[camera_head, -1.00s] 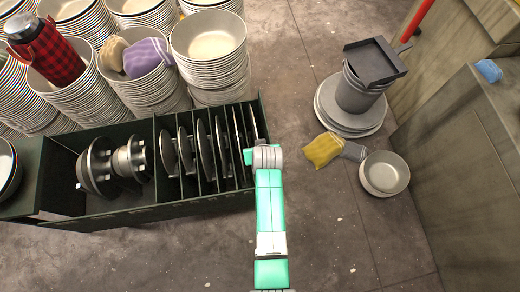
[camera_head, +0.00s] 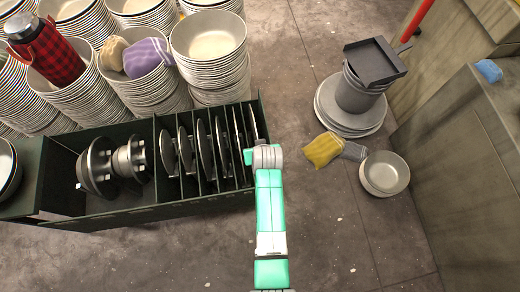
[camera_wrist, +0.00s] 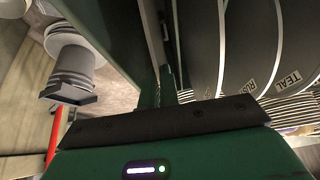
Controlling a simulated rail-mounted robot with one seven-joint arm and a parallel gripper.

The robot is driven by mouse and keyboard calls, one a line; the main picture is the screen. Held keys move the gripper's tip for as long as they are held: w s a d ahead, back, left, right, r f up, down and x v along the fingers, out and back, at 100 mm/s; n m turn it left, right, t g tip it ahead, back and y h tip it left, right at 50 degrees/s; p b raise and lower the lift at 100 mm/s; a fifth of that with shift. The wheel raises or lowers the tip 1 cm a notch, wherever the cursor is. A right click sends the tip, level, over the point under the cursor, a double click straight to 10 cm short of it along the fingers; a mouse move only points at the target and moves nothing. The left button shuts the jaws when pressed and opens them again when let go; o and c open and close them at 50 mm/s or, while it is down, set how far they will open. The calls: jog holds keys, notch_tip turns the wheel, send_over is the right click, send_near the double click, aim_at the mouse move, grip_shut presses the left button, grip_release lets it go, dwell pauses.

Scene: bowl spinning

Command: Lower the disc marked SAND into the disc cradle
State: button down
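A dark green rack (camera_head: 150,208) holds several upright grey discs (camera_head: 205,150) between dividers in its right half. I take these slots for the disc cradle, but cannot be sure. In the wrist view, one disc reads TEAL (camera_wrist: 287,80) and another reads RUST (camera_wrist: 248,88), partly cut. No SAND label is readable. My gripper (camera_head: 250,156) is at the rack's right end, beside the rightmost thin, edge-on plates (camera_head: 254,122). In the wrist view, my dark gripper body (camera_wrist: 165,125) lies close under the green wall and discs. Its fingertips are hidden, so I cannot tell whether it grips a disc.
Wheel-like dark parts (camera_head: 98,170) lie in the rack's left bay. Stacked bowls (camera_head: 210,50) stand close behind the rack. Right of my arm are a yellow cloth (camera_head: 323,149), a small bowl (camera_head: 385,173) and a plate-and-pot stack (camera_head: 352,105). The floor in front is clear.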

jog(key=shift+r, duration=0.2)
dwell(0.3)
jog(key=shift+r+p, duration=1.4)
jog(key=shift+p, duration=0.15)
jog(key=shift+r+p, duration=2.3)
jog(key=shift+r, duration=0.15)
